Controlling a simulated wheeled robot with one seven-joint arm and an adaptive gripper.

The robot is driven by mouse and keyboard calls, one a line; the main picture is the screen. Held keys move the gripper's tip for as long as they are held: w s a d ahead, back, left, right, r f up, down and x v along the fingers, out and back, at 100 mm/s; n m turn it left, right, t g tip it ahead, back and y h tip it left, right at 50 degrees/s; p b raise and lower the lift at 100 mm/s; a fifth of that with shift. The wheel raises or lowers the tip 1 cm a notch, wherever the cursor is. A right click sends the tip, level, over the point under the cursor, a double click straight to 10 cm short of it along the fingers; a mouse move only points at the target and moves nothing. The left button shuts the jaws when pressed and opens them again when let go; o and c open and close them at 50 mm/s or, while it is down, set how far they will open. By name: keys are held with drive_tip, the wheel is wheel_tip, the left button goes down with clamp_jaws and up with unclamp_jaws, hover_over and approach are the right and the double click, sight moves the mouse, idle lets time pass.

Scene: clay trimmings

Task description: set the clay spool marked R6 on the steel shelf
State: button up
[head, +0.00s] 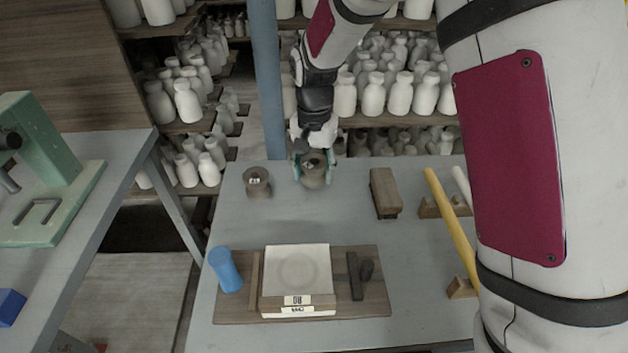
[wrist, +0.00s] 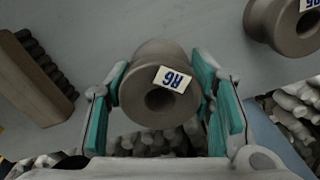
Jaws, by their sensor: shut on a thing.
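A grey-brown clay spool (wrist: 150,108) with a white label sits between the teal finger pads of my gripper (wrist: 165,105) in the wrist view. The label reads R6, upside down in that view. In the head view my gripper (head: 314,163) is shut on this spool (head: 314,178) over the far part of the grey table. I cannot tell whether the spool touches the tabletop. A second clay spool (head: 257,182) stands to its left on the table; it also shows in the wrist view (wrist: 285,28), its label cut off. I cannot pick out a steel shelf.
A wooden block brush (head: 385,195) lies right of the spools. A wooden board (head: 225,312) holds a white slab (head: 297,262) and a blue cylinder (head: 225,270). A yellow rod (head: 450,222) rests on wooden supports. Wooden shelves of white bottles (head: 373,95) stand behind, beside a blue post (head: 267,80).

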sight(314, 181)
drive_tip(key=shift+f, duration=1.6)
drive_tip(key=shift+f, duration=0.1)
drive_tip(key=o, duration=1.3)
drive_tip(key=shift+s, duration=0.1)
drive_tip(key=shift+o, duration=0.2)
